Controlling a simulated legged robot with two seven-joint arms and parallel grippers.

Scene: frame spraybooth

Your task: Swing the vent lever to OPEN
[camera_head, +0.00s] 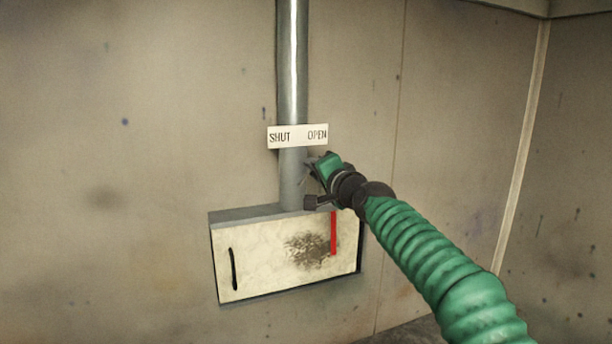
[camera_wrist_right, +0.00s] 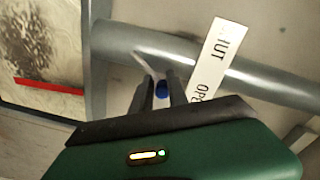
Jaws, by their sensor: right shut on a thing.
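In the head view my right gripper (camera_head: 312,171) is just right of the pipe (camera_head: 292,85), below the word OPEN, and covers the lever. The white plate (camera_head: 297,136) across the pipe reads SHUT at left and OPEN at right. My left gripper is not in view.
Below the pipe, a wall box (camera_head: 265,270) has a pale front with a dark smudge, a black handle (camera_head: 233,269) at left and a red strip (camera_head: 333,233) at right. The wall left of the pipe is clear. A wall corner stands at right.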

